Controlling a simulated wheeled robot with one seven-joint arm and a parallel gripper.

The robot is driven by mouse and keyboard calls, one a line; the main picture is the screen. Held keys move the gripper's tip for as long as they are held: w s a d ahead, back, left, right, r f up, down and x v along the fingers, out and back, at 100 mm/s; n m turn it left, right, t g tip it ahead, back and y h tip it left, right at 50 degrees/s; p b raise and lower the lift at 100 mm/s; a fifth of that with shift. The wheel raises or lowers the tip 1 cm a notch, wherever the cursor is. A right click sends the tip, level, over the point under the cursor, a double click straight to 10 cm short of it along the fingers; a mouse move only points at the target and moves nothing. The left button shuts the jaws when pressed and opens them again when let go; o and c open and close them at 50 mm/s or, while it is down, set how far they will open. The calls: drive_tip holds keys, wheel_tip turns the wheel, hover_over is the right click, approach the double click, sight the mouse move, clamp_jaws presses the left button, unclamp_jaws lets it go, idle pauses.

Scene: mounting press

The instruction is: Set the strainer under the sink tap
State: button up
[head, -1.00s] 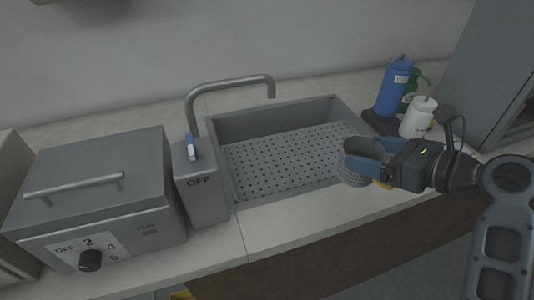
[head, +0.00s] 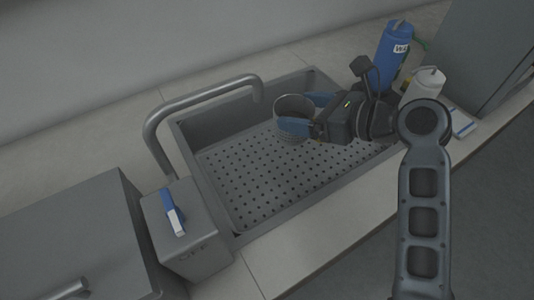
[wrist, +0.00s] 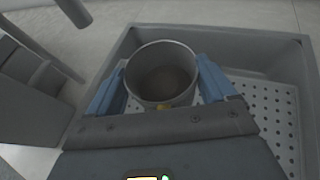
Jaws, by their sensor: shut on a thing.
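My gripper (head: 308,115) is shut on the strainer (head: 292,124), a grey metal cup with an open top. Its blue fingers lie on either side of the cup, as the wrist view also shows with the strainer (wrist: 161,72) upright between them. The strainer is over the perforated floor of the sink (head: 235,205), to the right of the tap's outlet. I cannot tell whether it touches the floor. The curved tap (head: 205,92) reaches over the sink from the left, and its end shows in the wrist view (wrist: 73,12).
A grey box with a blue-and-white lever (head: 172,212) stands at the sink's left edge. A large grey box (head: 75,235) is further left. A blue bottle (head: 391,55) and a white bottle (head: 424,84) stand right of the sink. The sink's left and front floor is clear.

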drive_tip(key=shift+s+a+f, duration=0.8)
drive_tip(key=shift+a+f, duration=0.2)
drive_tip(key=shift+f, duration=0.45)
drive_tip(key=shift+s+a+f, duration=0.75)
drive_tip(key=shift+a+f, duration=0.2)
drive_tip(key=shift+f, duration=0.45)
drive_tip(key=shift+s+a+f, duration=0.8)
drive_tip(key=shift+a+f, duration=0.2)
drive_tip(key=shift+f, duration=0.45)
drive_tip(key=shift+f, duration=0.15)
drive_tip(key=o, duration=0.9)
drive_tip(key=v, duration=1.2)
